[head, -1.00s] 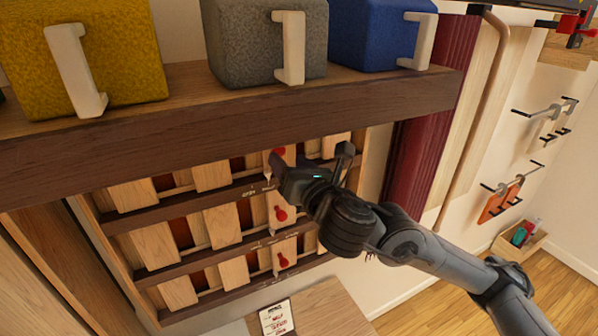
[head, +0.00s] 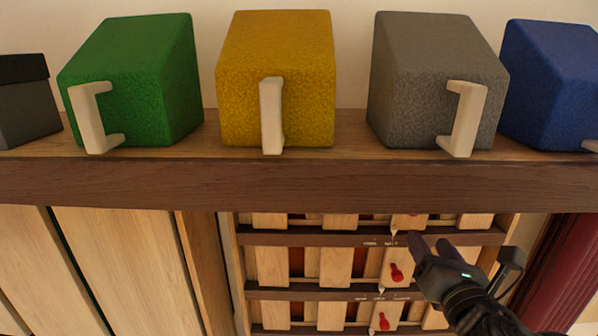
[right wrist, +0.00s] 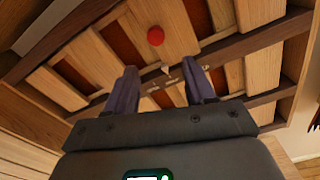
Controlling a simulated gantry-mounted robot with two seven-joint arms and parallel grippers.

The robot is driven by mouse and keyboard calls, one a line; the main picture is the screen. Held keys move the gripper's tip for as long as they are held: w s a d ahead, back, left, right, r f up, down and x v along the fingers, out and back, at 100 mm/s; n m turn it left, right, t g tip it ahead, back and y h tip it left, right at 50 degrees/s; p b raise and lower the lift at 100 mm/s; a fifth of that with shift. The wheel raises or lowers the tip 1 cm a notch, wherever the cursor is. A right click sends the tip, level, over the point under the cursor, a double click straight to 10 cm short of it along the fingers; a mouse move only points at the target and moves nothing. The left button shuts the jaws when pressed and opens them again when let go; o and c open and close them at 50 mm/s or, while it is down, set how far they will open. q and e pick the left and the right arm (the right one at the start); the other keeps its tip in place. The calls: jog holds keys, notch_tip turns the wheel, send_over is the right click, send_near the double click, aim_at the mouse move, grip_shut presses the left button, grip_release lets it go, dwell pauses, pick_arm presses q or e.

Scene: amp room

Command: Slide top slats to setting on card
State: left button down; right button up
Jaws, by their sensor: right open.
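The top row of wooden slats (head: 340,220) shows just under the shelf edge in the head view, with dark red gaps behind it. The shelf partly hides this row and its red knob (head: 413,214). A white pointer (head: 393,233) hangs below the top row at a marked rail. My right gripper (head: 428,240) is in front of the rack, just below and right of that pointer. In the right wrist view its open, empty fingers (right wrist: 162,86) point at the slats, with a red knob (right wrist: 155,36) beyond them, apart. The card and my left gripper are not in view.
Lower slat rows carry more red knobs (head: 396,272). The thick wooden shelf (head: 300,183) overhangs the rack and bears green (head: 140,80), yellow (head: 277,80), grey (head: 430,80) and blue (head: 550,80) handled boxes. A dark red curtain (head: 565,265) hangs at the right.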

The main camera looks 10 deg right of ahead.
jog(key=s+a+f+m+g+y+p, duration=0.1)
jog(key=s+a+f+g+y+p, duration=0.15)
jog(key=f, duration=0.85)
jog(key=s+a+f+m+g+y+p, duration=0.1)
jog(key=s+a+f+g, duration=0.25)
jog(key=f, duration=0.65)
jog(key=s+a+f+m+g+y+p, duration=0.1)
jog(key=s+a+f+m+g, duration=0.25)
jog(key=s+f+m, duration=0.7)
jog(key=s+a+f+m+g+y+p, duration=0.15)
jog(key=s+f+m+g, duration=0.4)
jog(key=m, duration=0.95)
notch_tip(320, 180, down, 18)
jog(key=s+t+h+b, duration=0.1)
jog(key=s+b, duration=0.1)
jog(key=b, duration=1.8)
jog(key=shift+a+f+t, duration=0.2)
jog(key=shift+f+t, duration=0.05)
jog(key=shift+t, duration=0.05)
jog(key=shift+r, duration=0.1)
